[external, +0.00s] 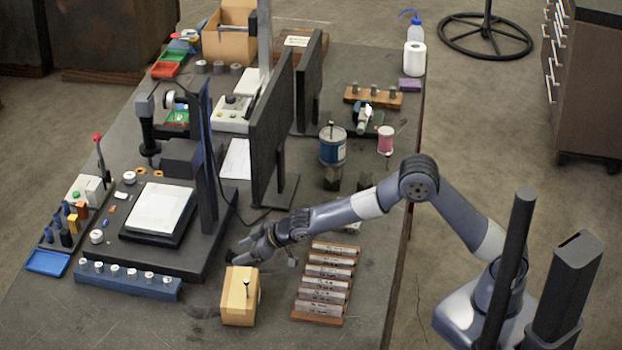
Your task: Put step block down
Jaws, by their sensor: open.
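My gripper (240,256) is open, low over the table, just behind the yellow wooden block (238,297) with a dark pin on top. Dark fingertips show at its end; I see nothing clearly held between them. I cannot pick out the step block for certain. A dark metal block (333,180) stands under or just in front of the blue tin (332,147), with another small dark block (363,182) to its right. The arm may hide small things beneath it.
A reddish rack (317,318) of several grey bars lies right of the yellow block. The black machine base (205,262) and the blue strip with several knobs (130,281) stand left. Dark upright panels (270,130) rise behind the gripper. The table's front left is clear.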

